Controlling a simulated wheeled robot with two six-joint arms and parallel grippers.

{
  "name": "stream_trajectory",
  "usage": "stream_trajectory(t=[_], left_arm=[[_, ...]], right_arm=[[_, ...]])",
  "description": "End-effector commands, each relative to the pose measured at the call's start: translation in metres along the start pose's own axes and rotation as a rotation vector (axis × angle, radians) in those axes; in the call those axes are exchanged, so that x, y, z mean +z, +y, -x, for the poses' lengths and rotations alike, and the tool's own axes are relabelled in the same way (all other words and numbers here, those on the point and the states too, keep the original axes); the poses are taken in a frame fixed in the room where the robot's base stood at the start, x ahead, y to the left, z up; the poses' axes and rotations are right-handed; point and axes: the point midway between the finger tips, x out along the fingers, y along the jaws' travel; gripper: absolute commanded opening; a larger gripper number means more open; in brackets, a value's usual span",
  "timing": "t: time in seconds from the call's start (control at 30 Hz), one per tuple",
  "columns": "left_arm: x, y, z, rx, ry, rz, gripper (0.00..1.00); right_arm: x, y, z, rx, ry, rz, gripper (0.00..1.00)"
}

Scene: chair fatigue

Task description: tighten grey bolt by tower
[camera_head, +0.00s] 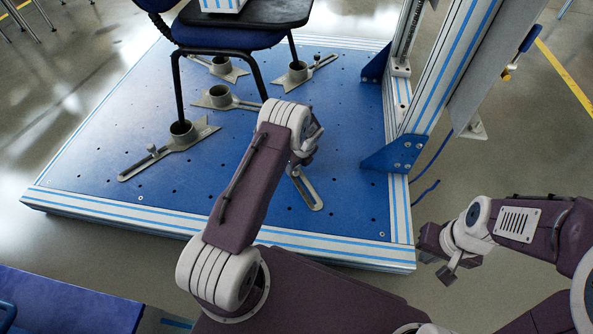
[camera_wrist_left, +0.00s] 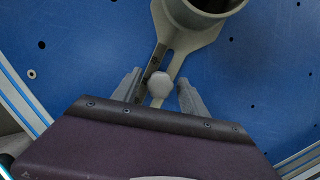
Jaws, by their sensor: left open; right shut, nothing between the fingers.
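The grey bolt (camera_wrist_left: 159,85) has a rounded head and stands on a slotted grey clamp foot (camera_wrist_left: 201,35) in the left wrist view. My left gripper (camera_wrist_left: 158,90) is open, with one finger on each side of the bolt head and small gaps visible. In the head view my left gripper (camera_head: 306,155) is over the near right clamp, whose slotted end (camera_head: 308,190) shows; my arm hides the bolt there. The tower (camera_head: 436,75) stands to the right of this clamp. My right gripper (camera_head: 445,262) is shut and empty, beyond the platform's right edge.
The blue platform (camera_head: 90,195) has striped rails and several holes. A chair (camera_head: 228,38) stands on it, its legs in grey cup clamps. Another clamp (camera_head: 170,150) is at left with its own bolt. A blue bracket (camera_head: 398,154) braces the tower base.

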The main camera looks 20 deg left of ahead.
Motion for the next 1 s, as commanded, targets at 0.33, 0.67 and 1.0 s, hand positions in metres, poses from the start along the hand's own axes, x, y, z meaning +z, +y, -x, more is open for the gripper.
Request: stream_trajectory(t=[0.33,0.67,1.0], left_arm=[[-0.001,-0.002,-0.003,0.043,-0.001,0.179,0.51],[0.0,0.0,0.001,0.092,0.0,0.358,0.51],[0.0,0.0,0.002,0.089,0.001,0.342,0.0]], right_arm=[[0.001,0.0,-0.009,0.0,0.0,0.0,0.0],[0.001,0.0,-0.012,0.0,0.0,0.0,0.0],[0.001,0.0,-0.009,0.0,0.0,0.0,0.0]])
